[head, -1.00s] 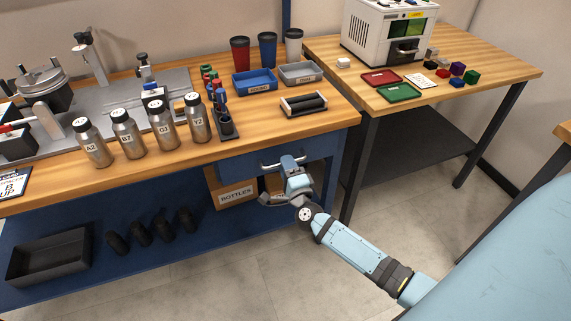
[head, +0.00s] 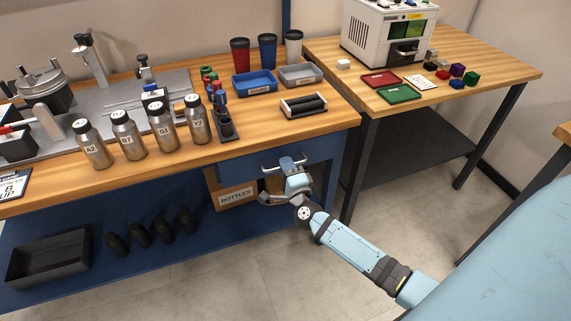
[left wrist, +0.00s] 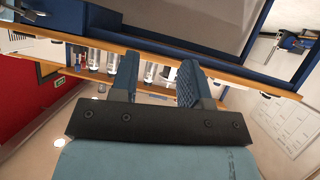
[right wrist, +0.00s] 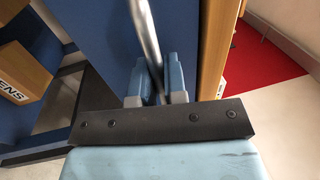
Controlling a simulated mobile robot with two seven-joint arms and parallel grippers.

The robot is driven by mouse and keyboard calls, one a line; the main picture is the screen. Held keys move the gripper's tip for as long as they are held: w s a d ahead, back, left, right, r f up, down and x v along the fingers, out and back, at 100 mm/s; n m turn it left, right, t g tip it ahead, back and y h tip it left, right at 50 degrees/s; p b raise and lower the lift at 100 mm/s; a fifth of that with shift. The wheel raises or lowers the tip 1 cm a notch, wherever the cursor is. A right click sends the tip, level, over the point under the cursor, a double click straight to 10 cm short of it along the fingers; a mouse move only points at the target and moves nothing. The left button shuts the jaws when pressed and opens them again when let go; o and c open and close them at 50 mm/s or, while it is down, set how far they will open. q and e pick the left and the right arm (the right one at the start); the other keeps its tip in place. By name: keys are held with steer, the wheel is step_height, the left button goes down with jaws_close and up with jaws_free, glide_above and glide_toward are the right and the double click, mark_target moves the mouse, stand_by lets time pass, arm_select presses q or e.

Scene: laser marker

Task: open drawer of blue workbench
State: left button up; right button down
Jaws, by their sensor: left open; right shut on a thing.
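The blue workbench (head: 95,217) has a wooden top and a blue drawer (head: 238,168) under its right end. The drawer front also shows in the right wrist view (right wrist: 100,35). A metal bar handle (right wrist: 145,38) is on the drawer front; it shows in the head view too (head: 268,168). My right gripper (right wrist: 155,80) is shut around the handle, with one finger on each side of the bar. In the head view it is at the drawer (head: 287,163). My left gripper (left wrist: 155,75) is open and empty, and is out of the head view.
Several steel bottles (head: 163,125), a blue tray (head: 254,83) and a grey tray (head: 300,76) stand on the bench top. A second table (head: 480,92) stands at the right; the floor in front is clear.

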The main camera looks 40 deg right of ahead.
arm_select(q)
steer(key=p, duration=0.2)
steer(key=a+p, duration=0.1)
steer(key=p, duration=0.1)
steer(key=shift+s+r+g+y+p, duration=0.2)
steer(key=shift+g+y+p, duration=0.1)
steer(key=shift+y, duration=0.1)
arm_select(e)
steer(key=r+v, duration=0.2)
steer(key=v, duration=0.9)
steer(key=r+v, duration=0.2)
steer(key=v, duration=0.9)
steer(key=shift+s+a, duration=0.25)
steer(key=shift+s, duration=0.5)
steer(key=c, duration=1.2)
jaws_free()
